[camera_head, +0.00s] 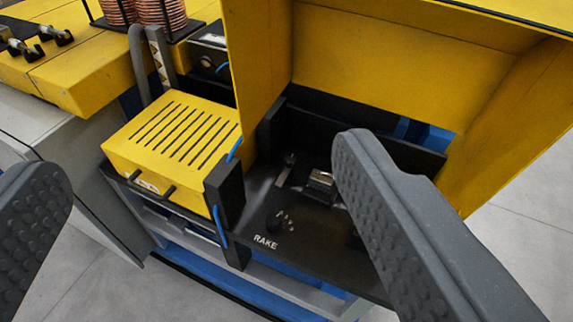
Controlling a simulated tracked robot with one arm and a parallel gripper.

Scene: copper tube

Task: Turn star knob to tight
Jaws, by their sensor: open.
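My gripper (198,165) is open and empty, with one grey studded finger at the left edge and the other at the right. A small dark knob (281,221) with a lobed outline stands on the black panel (258,258), just above the white word RAKE. It looks like the star knob, but it is small and dark, so its exact turn is hard to read. It shows between the fingers, nearer the right one, and neither finger appears to touch it. The right finger hides part of the panel to the right.
A metal block (320,184) and a small lever (287,170) sit behind the knob. A yellow slotted box (172,135) stands left, beside a black post (225,195) with blue handles. A yellow hood (385,65) rises behind and above the panel. Copper coils (160,12) are at the back.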

